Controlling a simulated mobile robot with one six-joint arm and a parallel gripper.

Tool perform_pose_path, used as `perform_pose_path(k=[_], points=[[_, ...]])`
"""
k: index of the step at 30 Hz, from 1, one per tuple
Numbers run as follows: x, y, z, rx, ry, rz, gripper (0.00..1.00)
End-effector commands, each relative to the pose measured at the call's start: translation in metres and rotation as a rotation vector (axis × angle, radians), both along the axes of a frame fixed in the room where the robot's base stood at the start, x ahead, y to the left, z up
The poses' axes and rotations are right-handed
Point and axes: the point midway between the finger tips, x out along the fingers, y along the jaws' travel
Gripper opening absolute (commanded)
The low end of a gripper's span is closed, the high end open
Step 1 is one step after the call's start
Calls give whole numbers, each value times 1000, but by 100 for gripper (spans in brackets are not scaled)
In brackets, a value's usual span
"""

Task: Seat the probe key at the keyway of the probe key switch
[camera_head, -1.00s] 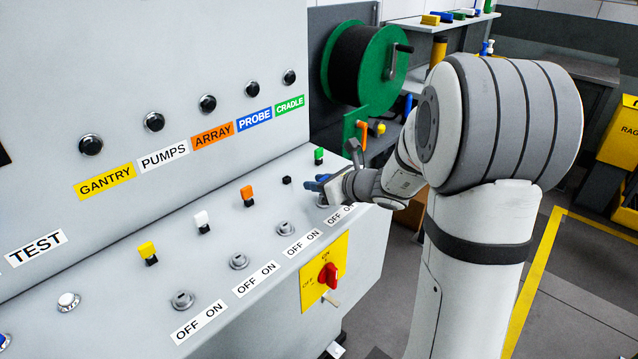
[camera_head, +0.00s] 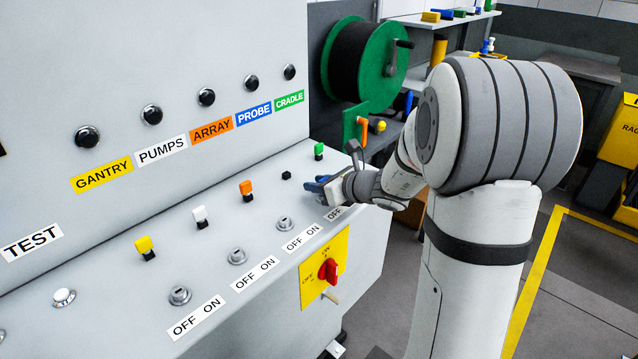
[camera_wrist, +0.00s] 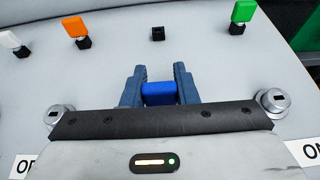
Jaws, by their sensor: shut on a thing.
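My gripper (camera_wrist: 160,88) is shut on the blue probe key, whose blue head (camera_wrist: 159,94) shows between the two fingers in the wrist view. The key's lower end is hidden. In the head view my gripper (camera_head: 318,185) is over the sloped panel near its right end, past the array switch (camera_head: 285,224). The probe key switch is not visible; my gripper and wrist cover the panel between the two switches seen in the wrist view. I cannot tell whether the key touches it. The empty black key holder (camera_wrist: 157,34) stands beyond the fingertips.
Neighbouring keyed switches lie left (camera_wrist: 55,113) and right (camera_wrist: 273,103) of my wrist. Orange (camera_wrist: 77,27) and green (camera_wrist: 242,13) keys stand upright in holders behind. A red rotary switch (camera_head: 328,271) is on the panel's front face. A green cable reel (camera_head: 365,65) stands behind.

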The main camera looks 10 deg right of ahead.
Motion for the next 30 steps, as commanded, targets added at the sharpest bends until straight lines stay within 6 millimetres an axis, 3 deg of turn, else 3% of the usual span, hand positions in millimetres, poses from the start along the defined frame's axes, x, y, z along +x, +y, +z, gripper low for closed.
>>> perform_pose_path(k=[11, 12, 21, 30], points=[[0, 0, -6, -1, 1, 0, 5], [0, 0, -7, 0, 1, 0, 28], [0, 0, -6, 0, 0, 0, 52], [-4, -3, -4, -1, 0, -2, 52]])
